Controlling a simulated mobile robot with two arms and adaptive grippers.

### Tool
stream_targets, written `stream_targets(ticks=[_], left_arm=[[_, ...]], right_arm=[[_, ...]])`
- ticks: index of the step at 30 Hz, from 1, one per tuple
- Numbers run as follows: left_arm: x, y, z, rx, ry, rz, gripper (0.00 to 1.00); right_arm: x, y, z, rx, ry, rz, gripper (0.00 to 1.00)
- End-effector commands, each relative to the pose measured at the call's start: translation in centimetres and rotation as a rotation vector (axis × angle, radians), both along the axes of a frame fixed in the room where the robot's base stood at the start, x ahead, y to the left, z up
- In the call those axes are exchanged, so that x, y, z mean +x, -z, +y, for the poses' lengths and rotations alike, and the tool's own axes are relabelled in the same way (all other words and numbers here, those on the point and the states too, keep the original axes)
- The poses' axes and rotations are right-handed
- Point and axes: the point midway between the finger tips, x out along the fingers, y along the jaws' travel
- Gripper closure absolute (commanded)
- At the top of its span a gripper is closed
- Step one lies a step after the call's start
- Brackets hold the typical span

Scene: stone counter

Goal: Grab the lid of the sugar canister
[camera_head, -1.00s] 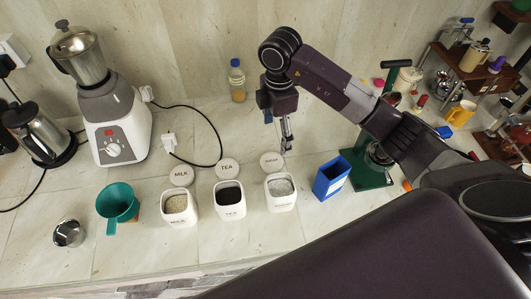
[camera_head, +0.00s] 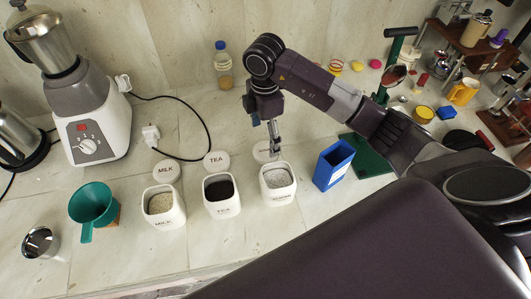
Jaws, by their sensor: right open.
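The white round sugar lid (camera_head: 260,153) lies on the counter just behind the white sugar canister (camera_head: 279,197), which stands open with white contents. My right gripper (camera_head: 274,150) points down at the lid and covers its right part and most of its lettering. It is open, and nothing shows held in it. Whether the fingers touch the lid cannot be told. My left gripper is not in view.
The open tea canister (camera_head: 223,208) and milk canister (camera_head: 164,220) stand left of the sugar canister, with the TEA lid (camera_head: 217,161) and MILK lid (camera_head: 166,171) behind them. A blue box (camera_head: 333,168) stands close on the right. A black cable (camera_head: 209,140) lies behind.

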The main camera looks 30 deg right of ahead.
Motion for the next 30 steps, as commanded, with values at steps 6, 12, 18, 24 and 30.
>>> stream_targets(ticks=[6,12,18,24,30], left_arm=[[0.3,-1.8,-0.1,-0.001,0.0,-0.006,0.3],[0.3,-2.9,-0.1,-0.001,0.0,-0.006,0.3],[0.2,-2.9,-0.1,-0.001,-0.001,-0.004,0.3],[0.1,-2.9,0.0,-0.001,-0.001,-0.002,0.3],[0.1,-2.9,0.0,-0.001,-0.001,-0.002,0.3]], right_arm=[[-0.2,2.3,-0.3,-0.002,0.001,0.005,0.22],[-0.1,5.3,-0.6,-0.001,0.001,0.003,0.22],[0.0,6.2,-0.6,-0.001,-0.001,-0.001,0.22],[0.0,6.2,-0.6,-0.001,-0.001,-0.001,0.3],[0.0,6.2,-0.6,-0.001,-0.001,-0.001,0.52]])
